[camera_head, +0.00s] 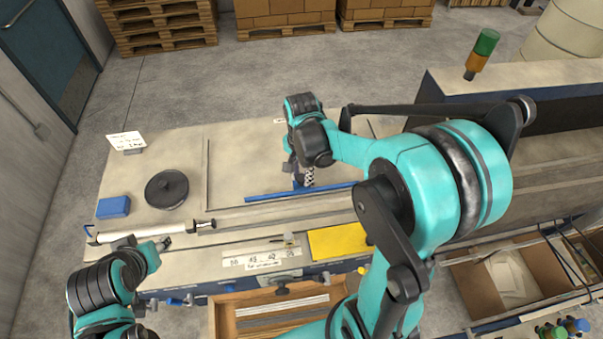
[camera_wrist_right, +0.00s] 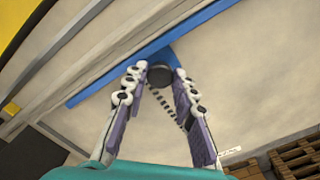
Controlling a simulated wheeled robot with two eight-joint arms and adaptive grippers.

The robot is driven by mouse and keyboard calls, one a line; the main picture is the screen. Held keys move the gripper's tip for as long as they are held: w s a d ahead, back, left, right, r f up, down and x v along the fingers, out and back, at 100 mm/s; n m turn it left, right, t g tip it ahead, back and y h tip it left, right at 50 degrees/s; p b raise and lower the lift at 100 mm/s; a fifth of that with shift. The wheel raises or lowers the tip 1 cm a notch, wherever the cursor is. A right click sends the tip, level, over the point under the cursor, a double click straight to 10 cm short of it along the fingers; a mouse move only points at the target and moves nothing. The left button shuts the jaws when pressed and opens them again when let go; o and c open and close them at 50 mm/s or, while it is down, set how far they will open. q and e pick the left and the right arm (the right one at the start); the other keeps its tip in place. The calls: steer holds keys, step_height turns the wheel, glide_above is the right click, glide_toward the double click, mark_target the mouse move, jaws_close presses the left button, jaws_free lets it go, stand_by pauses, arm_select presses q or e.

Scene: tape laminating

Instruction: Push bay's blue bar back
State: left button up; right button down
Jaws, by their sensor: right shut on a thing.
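The blue bar (camera_head: 315,191) lies lengthwise across the middle of the bench, and it runs diagonally in the right wrist view (camera_wrist_right: 110,84). My right gripper (camera_head: 303,180) reaches down at the bar's middle. In the right wrist view its fingers (camera_wrist_right: 160,88) are closed around a black round knob (camera_wrist_right: 159,75) beside the bar. A blue piece joins the bar by this knob. My left gripper (camera_head: 165,243) is low at the left, close to the white roller (camera_head: 140,232); its finger opening is too small to judge.
A black disc (camera_head: 166,189) and a blue block (camera_head: 113,207) sit on the bench's left. A yellow plate (camera_head: 338,241) and a labelled white strip (camera_head: 258,258) are along the front. A long rail (camera_head: 275,214) lies in front of the bar. Bare bench surface (camera_head: 245,160) shows behind the bar.

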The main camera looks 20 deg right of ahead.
steer(key=w+d+b, duration=0.1)
steer(key=w, duration=0.4)
steer(key=w+d+b, duration=0.1)
steer(key=w, duration=0.4)
steer(key=w+d, duration=0.2)
steer(key=w, duration=0.3)
steer(key=shift+b, duration=0.4)
steer(key=c, duration=1.2)
jaws_free()
steer(key=shift+a, duration=0.1)
steer(key=shift+r, duration=0.1)
step_height(320, 180, up, 12)
steer(key=shift+f, duration=0.1)
